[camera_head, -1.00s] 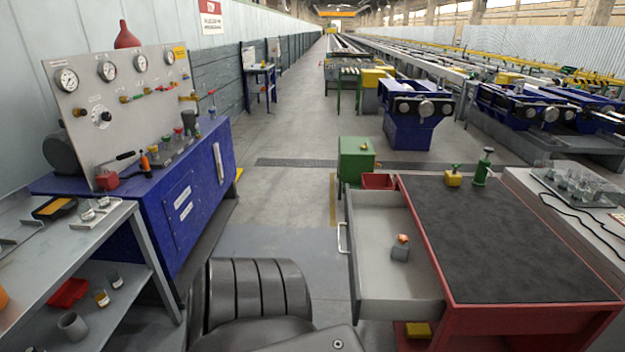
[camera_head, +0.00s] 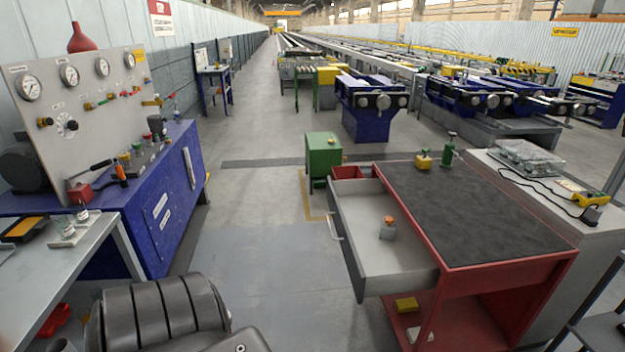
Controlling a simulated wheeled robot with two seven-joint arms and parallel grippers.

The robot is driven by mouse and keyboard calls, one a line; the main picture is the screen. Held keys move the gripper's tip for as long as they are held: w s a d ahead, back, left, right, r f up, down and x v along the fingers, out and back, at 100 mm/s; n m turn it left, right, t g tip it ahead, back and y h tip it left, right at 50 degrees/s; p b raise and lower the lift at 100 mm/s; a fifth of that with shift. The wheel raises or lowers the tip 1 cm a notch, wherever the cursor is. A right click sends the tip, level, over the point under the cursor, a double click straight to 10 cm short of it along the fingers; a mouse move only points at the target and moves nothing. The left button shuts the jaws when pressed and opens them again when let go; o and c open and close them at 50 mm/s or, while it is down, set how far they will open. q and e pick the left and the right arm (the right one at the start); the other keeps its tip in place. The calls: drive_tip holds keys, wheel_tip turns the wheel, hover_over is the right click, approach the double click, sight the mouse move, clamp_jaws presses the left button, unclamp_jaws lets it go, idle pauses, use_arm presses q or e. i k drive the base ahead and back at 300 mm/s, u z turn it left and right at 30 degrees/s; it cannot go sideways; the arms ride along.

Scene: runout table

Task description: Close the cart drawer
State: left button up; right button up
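The red cart (camera_head: 510,272) with a dark mat top stands at the right. Its grey drawer (camera_head: 402,272) is pulled out toward the left, with a pale bar handle (camera_head: 334,226) on its left front. A small grey block with an orange top (camera_head: 388,228) sits inside the drawer. A dark ribbed arm part of mine shows at the bottom left, apart from the drawer. Neither gripper's fingers are in view.
A green box (camera_head: 323,155) stands behind the drawer. A blue bench (camera_head: 150,215) with a gauge panel and a grey shelf table (camera_head: 75,250) stand at the left. The floor (camera_head: 255,250) between them and the drawer is clear.

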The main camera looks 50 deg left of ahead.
sight(376, 267)
drive_tip(key=u, duration=1.55)
drive_tip(key=i, duration=1)
drive_tip(key=z, duration=0.05)
drive_tip(key=k, duration=0.5)
drive_tip(key=u, duration=0.65)
drive_tip(key=i, duration=0.85)
drive_tip(key=z, duration=1.95)
